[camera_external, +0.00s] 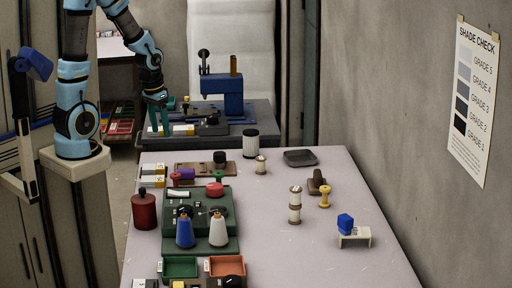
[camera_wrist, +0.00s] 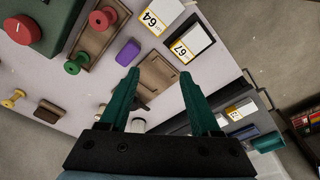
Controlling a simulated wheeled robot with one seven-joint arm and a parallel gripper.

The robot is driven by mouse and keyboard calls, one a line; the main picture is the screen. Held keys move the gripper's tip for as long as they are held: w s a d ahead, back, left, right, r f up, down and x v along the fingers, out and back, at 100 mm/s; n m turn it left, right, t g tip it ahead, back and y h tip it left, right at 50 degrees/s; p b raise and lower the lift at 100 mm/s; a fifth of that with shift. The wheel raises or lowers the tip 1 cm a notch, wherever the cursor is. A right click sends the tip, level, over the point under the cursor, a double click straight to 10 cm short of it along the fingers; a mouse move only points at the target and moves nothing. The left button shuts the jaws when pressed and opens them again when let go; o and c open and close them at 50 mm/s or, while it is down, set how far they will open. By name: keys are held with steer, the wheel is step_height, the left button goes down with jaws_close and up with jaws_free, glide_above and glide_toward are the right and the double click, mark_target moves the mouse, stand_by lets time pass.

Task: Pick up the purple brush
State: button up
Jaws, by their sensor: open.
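The purple brush (camera_external: 187,173) is a small purple block near the wooden tray at the far left of the table. In the wrist view the purple brush (camera_wrist: 128,52) is a rounded purple bar lying beside a brown wooden tray (camera_wrist: 158,78); I cannot see bristles. My gripper (camera_external: 158,114) has teal fingers and hangs beyond the table's far left end, apart from the brush. In the wrist view my gripper (camera_wrist: 160,76) is open with nothing between its fingers, and the brush lies just beyond the left fingertip.
A red spool (camera_wrist: 102,19) and a green spool (camera_wrist: 74,64) stand near the brush. Boxes with number labels (camera_wrist: 190,40) lie beyond it. A dark red canister (camera_external: 144,210) and a green fixture (camera_external: 172,204) stand nearer. The table's right side (camera_external: 350,275) has free room.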

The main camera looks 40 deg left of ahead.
steer(key=shift+o, duration=0.2)
steer(key=shift+o, duration=0.7)
